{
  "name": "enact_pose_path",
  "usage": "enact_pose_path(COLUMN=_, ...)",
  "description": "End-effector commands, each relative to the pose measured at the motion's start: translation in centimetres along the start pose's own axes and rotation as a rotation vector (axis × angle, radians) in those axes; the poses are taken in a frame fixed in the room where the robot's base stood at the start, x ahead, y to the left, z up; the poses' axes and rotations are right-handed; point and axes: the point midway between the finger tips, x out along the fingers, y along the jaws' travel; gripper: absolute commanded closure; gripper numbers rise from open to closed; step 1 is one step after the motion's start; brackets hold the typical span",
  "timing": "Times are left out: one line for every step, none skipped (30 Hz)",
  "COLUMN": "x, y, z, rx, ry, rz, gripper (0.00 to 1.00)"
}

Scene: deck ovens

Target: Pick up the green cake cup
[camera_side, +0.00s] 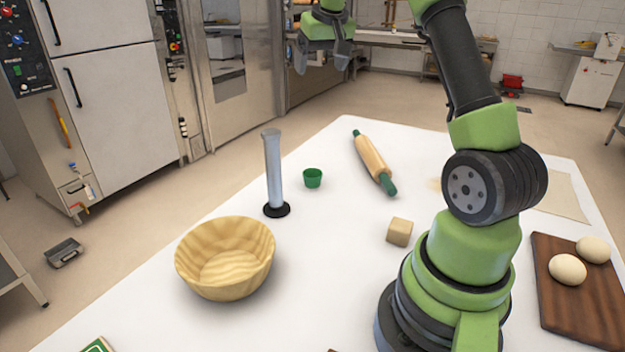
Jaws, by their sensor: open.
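The green cake cup (313,178) is a small ribbed cup standing upright on the white table (330,285). It is between a grey upright cylinder and a rolling pin. My gripper (322,68) is at the top of the view, high above the table and apart from the cup. Its two fingers point down and are spread, with nothing between them.
The tall grey cylinder (273,170) on a black base stands close left of the cup. A rolling pin (373,160) with green handles lies to its right. A wooden bowl (226,262), a beige cube (399,232) and a brown board (580,305) with dough balls are nearer.

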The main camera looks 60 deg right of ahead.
Motion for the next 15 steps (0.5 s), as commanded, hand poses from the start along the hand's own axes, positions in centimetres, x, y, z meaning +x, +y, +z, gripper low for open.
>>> enact_pose_path(x=1.6, y=0.0, z=0.8, rx=-0.001, ry=-0.013, rz=0.000, gripper=0.15)
enact_pose_path(x=2.4, y=0.0, z=1.2, rx=0.000, ry=-0.013, rz=-0.001, gripper=0.15)
enact_pose_path(x=3.9, y=0.0, z=1.9, rx=0.001, ry=-0.016, rz=-0.001, gripper=0.15)
enact_pose_path(x=5.1, y=0.0, z=2.4, rx=0.001, ry=-0.018, rz=-0.001, gripper=0.15)
enact_pose_path(x=6.4, y=0.0, z=3.0, rx=0.002, ry=-0.019, rz=-0.002, gripper=0.15)
enact_pose_path(x=8.3, y=0.0, z=3.8, rx=0.003, ry=-0.022, rz=-0.002, gripper=0.15)
enact_pose_path(x=9.8, y=0.0, z=4.5, rx=0.003, ry=-0.023, rz=-0.002, gripper=0.15)
enact_pose_path(x=11.2, y=0.0, z=5.0, rx=0.003, ry=-0.022, rz=-0.002, gripper=0.15)
enact_pose_path(x=13.0, y=0.0, z=5.8, rx=0.004, ry=-0.022, rz=-0.002, gripper=0.15)
enact_pose_path(x=14.1, y=0.0, z=6.3, rx=0.003, ry=-0.020, rz=-0.001, gripper=0.15)
enact_pose_path(x=15.2, y=0.0, z=6.7, rx=0.004, ry=-0.019, rz=-0.002, gripper=0.15)
enact_pose_path(x=16.4, y=0.0, z=7.2, rx=0.004, ry=-0.017, rz=-0.001, gripper=0.15)
enact_pose_path(x=17.1, y=0.0, z=7.3, rx=0.003, ry=-0.014, rz=-0.001, gripper=0.15)
enact_pose_path(x=17.6, y=0.0, z=7.5, rx=0.003, ry=-0.011, rz=-0.001, gripper=0.15)
enact_pose_path(x=18.2, y=0.0, z=7.7, rx=0.003, ry=-0.009, rz=-0.001, gripper=0.15)
